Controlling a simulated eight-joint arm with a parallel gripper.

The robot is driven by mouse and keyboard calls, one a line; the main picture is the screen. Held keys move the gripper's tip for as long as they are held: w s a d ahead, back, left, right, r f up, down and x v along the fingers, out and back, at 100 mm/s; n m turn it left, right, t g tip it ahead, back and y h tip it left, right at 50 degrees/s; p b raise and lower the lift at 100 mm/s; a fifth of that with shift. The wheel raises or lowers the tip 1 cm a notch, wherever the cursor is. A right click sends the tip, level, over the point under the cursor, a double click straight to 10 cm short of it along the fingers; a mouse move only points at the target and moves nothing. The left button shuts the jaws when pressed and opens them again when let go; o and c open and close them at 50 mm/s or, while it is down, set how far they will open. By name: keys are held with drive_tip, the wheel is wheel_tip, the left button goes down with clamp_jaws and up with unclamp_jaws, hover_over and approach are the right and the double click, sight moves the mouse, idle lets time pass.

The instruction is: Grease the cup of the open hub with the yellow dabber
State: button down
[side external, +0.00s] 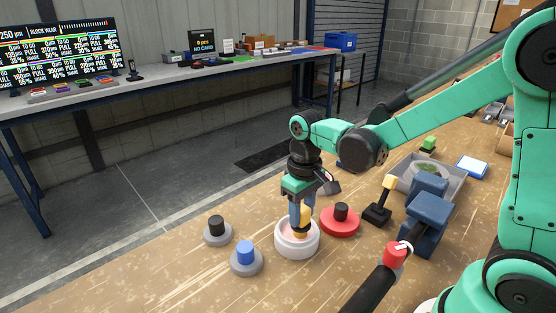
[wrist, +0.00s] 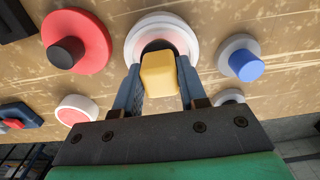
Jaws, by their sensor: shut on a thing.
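My gripper (side external: 301,215) points down over the white round hub (side external: 297,250), its blue fingers shut on the yellow dabber (side external: 301,229). The dabber's lower end is at the hub's open cup, which looks pinkish inside. In the wrist view the yellow dabber (wrist: 158,72) sits between the two fingers (wrist: 158,85), with the white hub (wrist: 137,32) right beyond it. The dabber and fingers hide part of the cup, so I cannot tell whether the dabber touches its inner wall.
A red disc with a black post (side external: 340,222) stands close right of the hub. Grey discs with a blue post (side external: 246,258) and a black post (side external: 217,231) stand left. A yellow-topped black piece (side external: 379,213), blue blocks (side external: 430,222) and a grey tray (side external: 455,187) lie right.

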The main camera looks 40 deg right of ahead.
drive_tip(key=shift+w, duration=0.5)
drive_tip(key=shift+w, duration=0.1)
drive_tip(key=shift+w, duration=0.35)
drive_tip(key=shift+s, duration=0.2)
drive_tip(key=shift+s, duration=0.35)
drive_tip(key=shift+a, duration=0.5)
drive_tip(key=shift+d, duration=0.1)
drive_tip(key=shift+d, duration=0.45)
